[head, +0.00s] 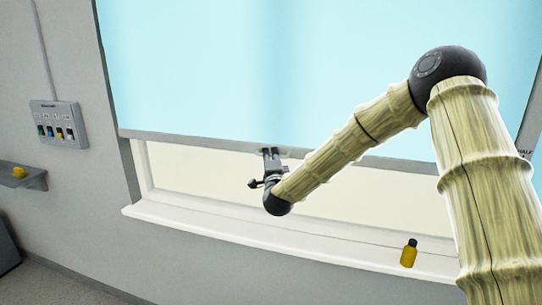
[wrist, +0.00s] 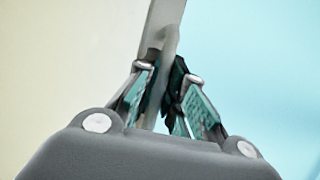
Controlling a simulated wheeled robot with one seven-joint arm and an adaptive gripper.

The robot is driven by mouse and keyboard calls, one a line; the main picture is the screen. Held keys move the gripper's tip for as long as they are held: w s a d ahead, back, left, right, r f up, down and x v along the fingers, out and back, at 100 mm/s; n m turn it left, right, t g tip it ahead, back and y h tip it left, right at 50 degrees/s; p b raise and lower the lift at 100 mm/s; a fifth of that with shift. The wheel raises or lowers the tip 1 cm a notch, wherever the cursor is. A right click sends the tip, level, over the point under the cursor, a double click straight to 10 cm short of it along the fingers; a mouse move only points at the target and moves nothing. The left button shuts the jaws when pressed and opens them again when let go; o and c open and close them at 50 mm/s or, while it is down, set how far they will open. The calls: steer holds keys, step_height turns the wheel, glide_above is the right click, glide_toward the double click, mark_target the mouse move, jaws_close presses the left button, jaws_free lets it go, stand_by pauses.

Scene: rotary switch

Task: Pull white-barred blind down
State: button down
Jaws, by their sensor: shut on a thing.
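The light blue blind (head: 230,60) hangs over the window, with its pale grey-white bottom bar (head: 200,142) above the sill. My gripper (head: 271,160) is at the bar, left of its middle. In the wrist view, the bar (wrist: 164,14) runs up between blind and pane, and a small grey pull (wrist: 171,42) hangs from it. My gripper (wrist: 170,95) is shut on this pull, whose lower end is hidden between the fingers. The far right of the bar is partly behind my arm.
The white sill (head: 200,223) runs below, with a yellow bottle (head: 408,255) on its right part. A switch panel (head: 58,124) and a small shelf with a yellow thing (head: 19,172) are on the left wall. A "HALF" mark (head: 524,153) is at the right. Bare window shows under the bar.

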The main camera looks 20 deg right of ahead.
step_height(320, 180, down, 24)
steer(key=b, duration=1.8)
steer(key=shift+f, duration=0.15)
steer(key=shift+s+f, duration=0.1)
steer(key=shift+f, duration=0.05)
steer(key=c, duration=1.5)
jaws_free()
steer(key=v, duration=1.2)
